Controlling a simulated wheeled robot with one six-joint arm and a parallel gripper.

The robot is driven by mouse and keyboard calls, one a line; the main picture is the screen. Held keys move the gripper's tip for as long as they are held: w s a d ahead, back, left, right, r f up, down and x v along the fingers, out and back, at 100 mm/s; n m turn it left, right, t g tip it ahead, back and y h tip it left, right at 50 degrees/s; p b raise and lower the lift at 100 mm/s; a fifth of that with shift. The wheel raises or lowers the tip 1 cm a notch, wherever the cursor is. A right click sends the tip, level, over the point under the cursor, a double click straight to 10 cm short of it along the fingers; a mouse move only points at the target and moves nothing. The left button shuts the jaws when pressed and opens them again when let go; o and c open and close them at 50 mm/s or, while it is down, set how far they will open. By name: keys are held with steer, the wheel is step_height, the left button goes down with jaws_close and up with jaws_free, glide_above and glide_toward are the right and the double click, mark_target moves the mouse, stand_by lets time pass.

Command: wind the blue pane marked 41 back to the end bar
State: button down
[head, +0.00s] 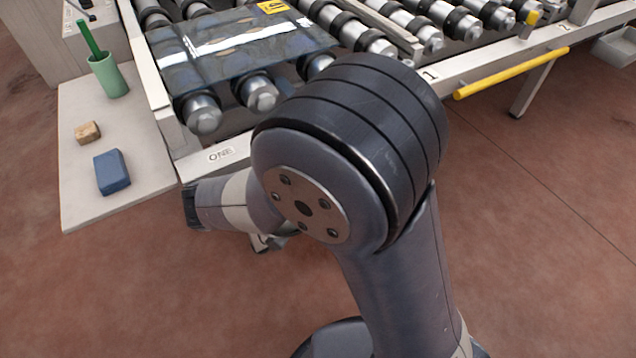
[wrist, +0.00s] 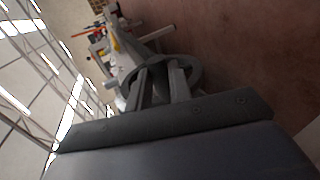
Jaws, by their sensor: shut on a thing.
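A dark blue, glassy pane (head: 235,68) with white reflections lies flat on the rollers in the head view. A yellow label (head: 272,7) is on its far part; its number is too small to read. A pale bar (head: 147,75) stands at the left end of the rollers, close beside the pane's left edge; I cannot tell if they touch. In the wrist view my gripper (wrist: 160,82) is shut at a dark round wheel (wrist: 197,72). The exact part between the fingers is hidden. In the head view my arm hides the wheel and most of the gripper.
A side shelf (head: 85,195) at the left holds a green cup (head: 108,76), a blue block (head: 112,172) and a small tan block (head: 88,133). A plate marked ONE (head: 220,154) is on the frame. A yellow rail (head: 510,73) juts out at right.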

steer(key=shift+f, duration=0.15)
stand_by(0.4)
steer(key=c, duration=1.3)
jaws_free()
steer(key=v, duration=1.1)
steer(key=shift+f+p, duration=0.25)
steer(key=shift+p, duration=0.2)
